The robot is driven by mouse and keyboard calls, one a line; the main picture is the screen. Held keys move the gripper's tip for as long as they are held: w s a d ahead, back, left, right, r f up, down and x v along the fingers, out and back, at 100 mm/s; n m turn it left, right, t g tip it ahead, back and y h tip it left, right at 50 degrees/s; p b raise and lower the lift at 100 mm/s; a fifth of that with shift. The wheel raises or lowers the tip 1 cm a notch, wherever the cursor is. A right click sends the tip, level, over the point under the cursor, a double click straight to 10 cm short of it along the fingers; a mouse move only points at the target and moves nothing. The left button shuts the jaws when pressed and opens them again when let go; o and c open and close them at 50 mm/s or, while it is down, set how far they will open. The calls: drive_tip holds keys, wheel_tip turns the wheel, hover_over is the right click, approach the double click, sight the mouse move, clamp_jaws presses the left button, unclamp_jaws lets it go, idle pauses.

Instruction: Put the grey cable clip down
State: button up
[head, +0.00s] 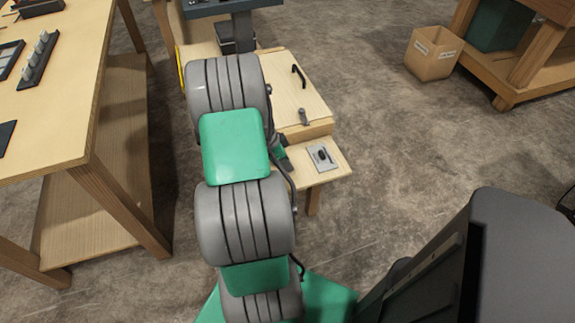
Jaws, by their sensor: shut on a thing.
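I cannot make out a grey cable clip for certain. A small grey latch-like piece (304,117) sits at the front edge of the console's sloped wooden lid (291,86); I cannot tell what it is.
The lid has a black handle (298,76). A grey plate with a dark knob (322,157) is on the wooden ledge (336,172) in front. A workbench (60,125) stands left, a cardboard box (434,54) back right. The floor between is clear.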

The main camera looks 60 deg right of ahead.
clamp_jaws()
